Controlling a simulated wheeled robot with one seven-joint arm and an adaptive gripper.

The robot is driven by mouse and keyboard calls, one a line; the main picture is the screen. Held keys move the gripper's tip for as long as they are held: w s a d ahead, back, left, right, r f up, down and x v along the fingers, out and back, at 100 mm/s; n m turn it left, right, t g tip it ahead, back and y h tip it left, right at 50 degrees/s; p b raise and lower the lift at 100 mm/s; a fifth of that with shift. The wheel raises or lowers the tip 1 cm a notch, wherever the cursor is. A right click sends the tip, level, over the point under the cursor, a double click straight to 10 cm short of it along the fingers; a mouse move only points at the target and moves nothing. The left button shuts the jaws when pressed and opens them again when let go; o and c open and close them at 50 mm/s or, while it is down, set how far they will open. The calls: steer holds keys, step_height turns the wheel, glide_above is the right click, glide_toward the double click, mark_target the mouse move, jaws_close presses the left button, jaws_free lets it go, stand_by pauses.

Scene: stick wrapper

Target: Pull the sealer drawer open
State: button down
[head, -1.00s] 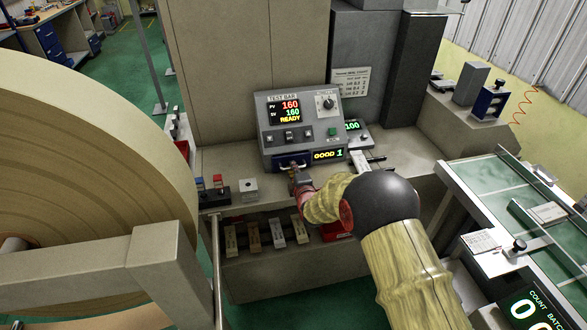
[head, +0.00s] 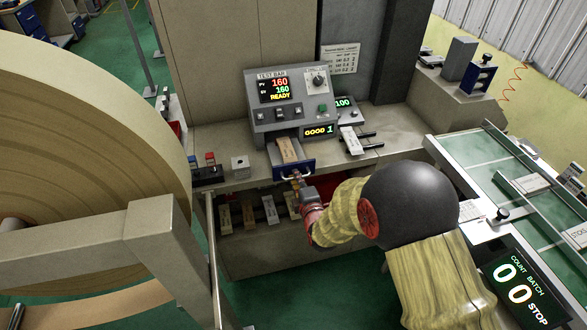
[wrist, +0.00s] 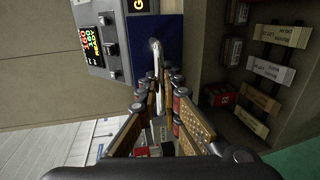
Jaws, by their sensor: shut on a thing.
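The grey sealer (head: 262,123) stands on the bench with a lit panel reading 160, 160 and READY. Its blue-fronted drawer (head: 309,166) sticks out from the lower front, and a tan wrapper strip (head: 288,150) lies in it. My gripper (head: 297,181) is shut on the drawer's pale metal handle (head: 287,177). In the wrist view the handle (wrist: 156,62) runs between my fingers (wrist: 160,95), and the blue drawer front (wrist: 172,28) is just beyond them. The fingers hide part of the handle.
A big paper roll (head: 80,130) and its steel frame (head: 155,235) fill the left. Several labelled sticks (head: 248,215) stand on a shelf below the bench. A green-topped conveyor (head: 470,170) stands at right.

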steer(key=shift+s+d+f, duration=0.1)
steer(key=shift+s+f, duration=0.1)
steer(key=shift+s, duration=0.15)
steer(key=c, duration=2.3)
jaws_free()
steer(key=shift+s, duration=0.15)
steer(key=shift+c, duration=0.2)
steer(key=shift+o, duration=0.2)
steer(key=shift+d+r, duration=0.1)
steer(key=shift+r, duration=0.05)
steer(key=v, duration=1.2)
